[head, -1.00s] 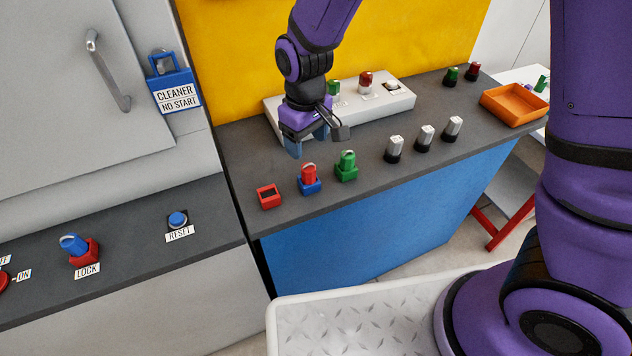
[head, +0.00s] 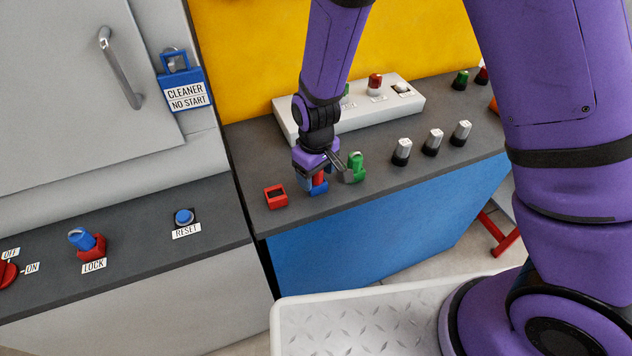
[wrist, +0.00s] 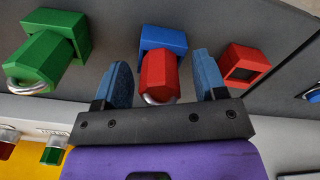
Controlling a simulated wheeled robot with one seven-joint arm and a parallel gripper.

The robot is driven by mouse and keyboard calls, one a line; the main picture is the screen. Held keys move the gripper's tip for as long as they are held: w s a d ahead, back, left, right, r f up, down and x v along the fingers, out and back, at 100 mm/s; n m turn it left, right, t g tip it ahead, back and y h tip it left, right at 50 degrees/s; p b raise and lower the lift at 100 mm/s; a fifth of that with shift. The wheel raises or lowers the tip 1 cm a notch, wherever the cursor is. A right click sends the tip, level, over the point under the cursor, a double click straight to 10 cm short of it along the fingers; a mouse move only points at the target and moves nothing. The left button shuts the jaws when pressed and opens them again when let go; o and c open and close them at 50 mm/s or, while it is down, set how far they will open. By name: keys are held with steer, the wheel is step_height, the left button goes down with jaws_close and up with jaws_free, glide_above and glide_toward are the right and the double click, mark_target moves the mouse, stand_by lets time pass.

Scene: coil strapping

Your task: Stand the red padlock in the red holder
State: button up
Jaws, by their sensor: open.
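The red padlock (wrist: 157,72) stands in the blue holder (wrist: 163,38), its metal shackle toward my gripper. In the head view the red padlock (head: 318,178) is partly hidden by my gripper, above the blue holder (head: 317,189). The red holder (head: 276,196) is empty, just left of it on the dark counter; it also shows in the wrist view (wrist: 245,64). My gripper (wrist: 163,80) is open, with one blue finger on each side of the red padlock, gaps visible on both sides. In the head view my gripper (head: 314,178) is over the blue holder.
A green padlock (head: 355,162) in a green holder (wrist: 77,30) stands right of the blue holder. Several white-topped knobs (head: 402,149) stand further right. A blue padlock (head: 84,238) is in another red base (head: 92,252) marked LOCK. A pale switch box (head: 380,110) lies behind.

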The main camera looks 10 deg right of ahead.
steer(key=c, duration=1)
steer(key=shift+r, duration=0.15)
